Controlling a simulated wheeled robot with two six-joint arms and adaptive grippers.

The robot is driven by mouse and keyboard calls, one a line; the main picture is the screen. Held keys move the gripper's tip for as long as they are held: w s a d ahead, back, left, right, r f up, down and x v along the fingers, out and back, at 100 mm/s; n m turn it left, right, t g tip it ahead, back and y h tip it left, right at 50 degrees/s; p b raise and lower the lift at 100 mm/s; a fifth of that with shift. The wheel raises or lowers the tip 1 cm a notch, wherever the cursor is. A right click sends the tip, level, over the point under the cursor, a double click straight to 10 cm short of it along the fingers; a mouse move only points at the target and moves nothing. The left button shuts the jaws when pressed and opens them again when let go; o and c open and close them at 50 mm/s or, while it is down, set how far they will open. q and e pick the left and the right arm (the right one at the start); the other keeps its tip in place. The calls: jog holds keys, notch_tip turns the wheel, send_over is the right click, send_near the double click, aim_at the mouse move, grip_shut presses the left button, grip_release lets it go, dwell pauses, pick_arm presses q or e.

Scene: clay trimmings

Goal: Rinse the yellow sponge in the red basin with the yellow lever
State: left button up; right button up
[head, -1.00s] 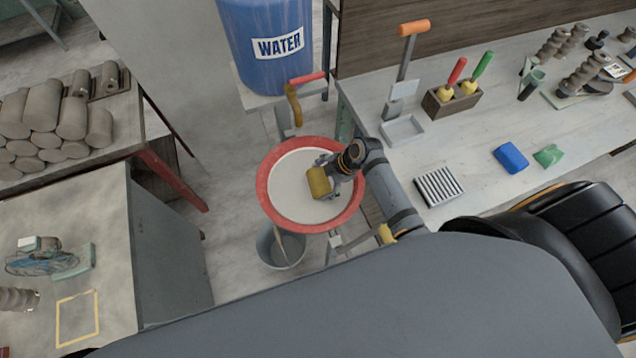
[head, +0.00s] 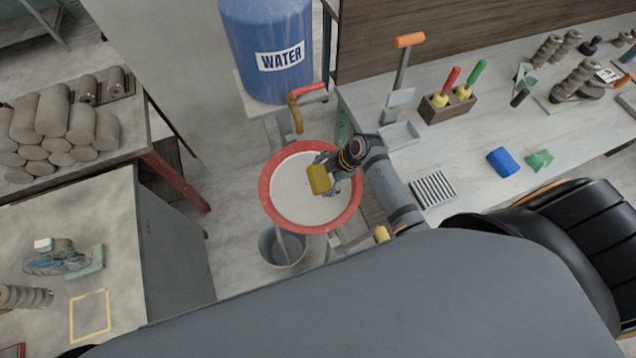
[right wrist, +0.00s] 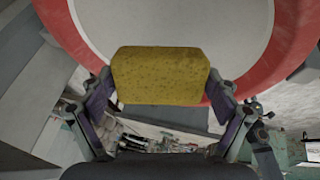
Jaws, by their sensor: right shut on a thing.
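The yellow sponge (head: 319,179) is held by my right gripper (head: 330,177) above the red-rimmed basin (head: 268,201). In the right wrist view the sponge (right wrist: 160,76) sits between the two fingers of the gripper (right wrist: 160,92), with the pale basin floor and red rim (right wrist: 75,45) behind it. A tap with a red lever and a yellow-brown spout (head: 295,108) stands at the basin's far edge. A yellow piece (head: 381,233) shows at the near right of the basin, partly hidden by my right arm; I cannot tell if it is the lever. My left gripper is not seen.
A blue water barrel (head: 268,45) stands behind the basin, and a bucket (head: 283,246) is below it. The right table holds a blue sponge (head: 507,161), a green sponge (head: 539,160), a ribbed rack (head: 433,190) and a tool block (head: 447,105). Clay rolls (head: 55,115) lie at left.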

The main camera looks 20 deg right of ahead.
aim_at(317, 174)
notch_tip(317, 174, up, 5)
jog(key=p, duration=0.4)
jog(key=shift+f, duration=0.15)
dwell(0.7)
